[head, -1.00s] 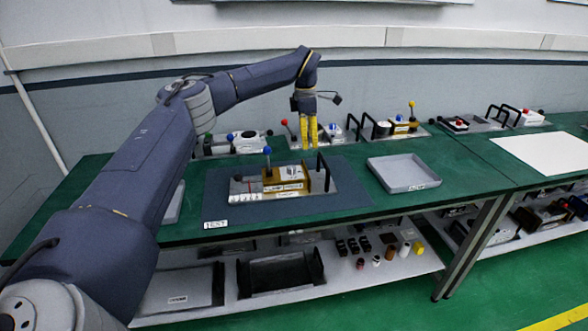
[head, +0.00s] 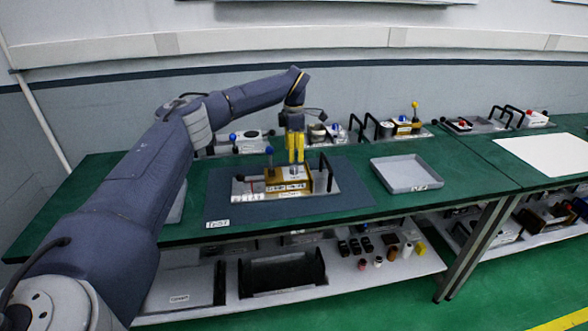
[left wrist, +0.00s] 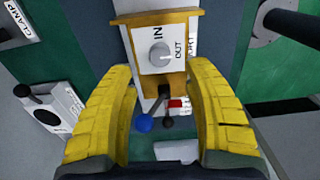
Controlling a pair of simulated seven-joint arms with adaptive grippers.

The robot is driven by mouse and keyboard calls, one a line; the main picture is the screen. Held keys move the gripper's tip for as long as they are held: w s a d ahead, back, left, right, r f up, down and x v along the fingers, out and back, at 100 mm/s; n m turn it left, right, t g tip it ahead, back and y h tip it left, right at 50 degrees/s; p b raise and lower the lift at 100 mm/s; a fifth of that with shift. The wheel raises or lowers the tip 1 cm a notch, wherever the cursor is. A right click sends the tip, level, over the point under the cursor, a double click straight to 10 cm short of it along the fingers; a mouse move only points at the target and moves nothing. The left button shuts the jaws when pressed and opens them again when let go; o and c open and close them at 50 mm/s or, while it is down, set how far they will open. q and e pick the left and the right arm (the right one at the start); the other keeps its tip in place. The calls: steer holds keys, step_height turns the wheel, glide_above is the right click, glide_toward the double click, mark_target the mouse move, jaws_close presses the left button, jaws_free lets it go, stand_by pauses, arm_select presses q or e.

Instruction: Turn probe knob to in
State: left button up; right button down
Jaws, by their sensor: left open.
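The probe knob (left wrist: 160,54) is a round grey knob on a white face with IN and OUT labels, on a brass-coloured block. Its exact pointer direction is hard to tell. In the head view the brass block (head: 287,180) stands on a grey base plate on the dark mat. My left gripper (head: 295,159) points down just above this block, its yellow fingers apart. My right gripper is not in view.
A blue-ball lever (head: 269,151) stands left of the block and a black upright handle (head: 325,170) right of it. A grey tray (head: 405,174) sits to the right. Other fixtures line the back of the green table (head: 455,185).

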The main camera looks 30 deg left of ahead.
mark_target(294, 167)
arm_select(q)
steer(key=shift+f, duration=3.45)
jaws_close()
